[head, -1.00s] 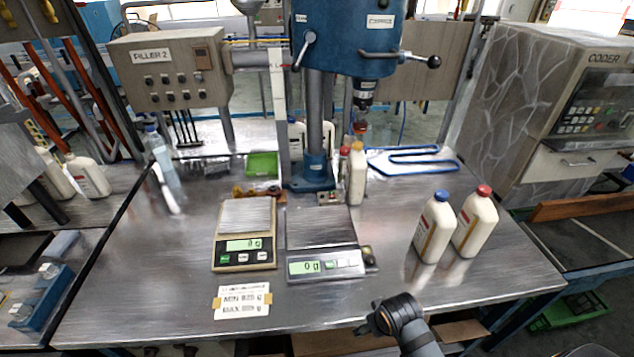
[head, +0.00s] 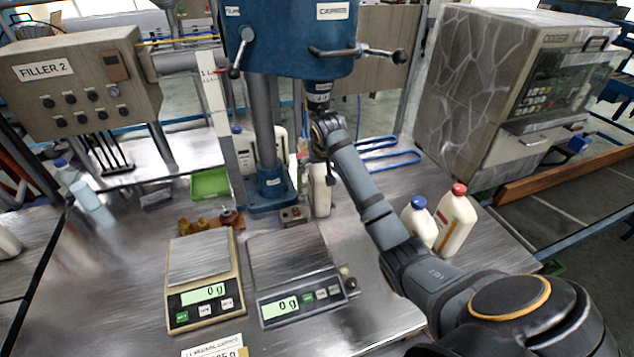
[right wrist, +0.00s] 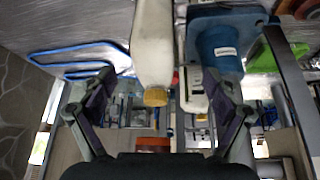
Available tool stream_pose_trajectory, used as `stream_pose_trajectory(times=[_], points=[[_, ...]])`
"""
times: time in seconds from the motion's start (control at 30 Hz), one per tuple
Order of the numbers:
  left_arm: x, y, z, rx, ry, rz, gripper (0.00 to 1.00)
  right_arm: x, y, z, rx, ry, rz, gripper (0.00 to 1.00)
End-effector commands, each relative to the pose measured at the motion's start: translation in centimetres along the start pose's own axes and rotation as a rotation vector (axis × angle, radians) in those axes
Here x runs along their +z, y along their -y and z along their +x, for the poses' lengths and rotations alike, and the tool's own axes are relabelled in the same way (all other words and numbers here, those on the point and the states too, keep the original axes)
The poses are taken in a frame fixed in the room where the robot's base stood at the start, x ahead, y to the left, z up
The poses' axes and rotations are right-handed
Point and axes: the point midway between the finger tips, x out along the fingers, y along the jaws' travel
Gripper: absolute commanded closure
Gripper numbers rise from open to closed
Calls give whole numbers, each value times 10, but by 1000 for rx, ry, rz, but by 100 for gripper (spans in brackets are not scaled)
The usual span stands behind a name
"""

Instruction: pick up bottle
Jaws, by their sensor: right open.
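A white bottle (head: 320,192) stands upright on the steel table beside the blue press column, its upper part hidden by my right gripper (head: 322,150). In the right wrist view the same bottle (right wrist: 153,45) appears upside down with a yellow cap, between the open fingers of my right gripper (right wrist: 160,88) and apart from both. A blue-capped bottle (head: 418,224) and a red-capped bottle (head: 457,222) stand together at the right, partly behind my right arm. My left gripper is not in view.
The blue press (head: 290,40) overhangs the bottle, with its column (head: 268,130) close on the left. Two scales (head: 203,258) (head: 290,262) reading 0 g lie in front. A green tray (head: 209,184) is at the left and a blue looped rack (head: 385,155) behind.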

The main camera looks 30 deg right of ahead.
Motion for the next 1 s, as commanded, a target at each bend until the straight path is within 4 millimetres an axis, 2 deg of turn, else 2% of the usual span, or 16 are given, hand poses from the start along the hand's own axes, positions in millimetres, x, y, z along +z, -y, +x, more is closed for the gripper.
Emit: stream_pose_trajectory(times=[0.07,0.2,0.4,0.5,0.63,0.73,0.83,1.0], points=[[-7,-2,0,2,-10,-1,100,-11,-3,-4,-1,-4,21,11],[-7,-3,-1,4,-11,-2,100,-13,-3,-3,-1,-2,26,11],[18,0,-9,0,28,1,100,-13,-4,30,0,-1,25,11],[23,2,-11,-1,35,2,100,-12,-3,43,-1,-2,25,11],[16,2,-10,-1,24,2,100,-12,-3,48,-1,-5,24,11],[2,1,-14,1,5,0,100,-12,-4,52,-1,-2,24,11],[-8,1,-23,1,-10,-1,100,-11,-7,68,0,0,23,11],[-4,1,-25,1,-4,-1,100,-10,-8,94,-1,-5,24,11]])
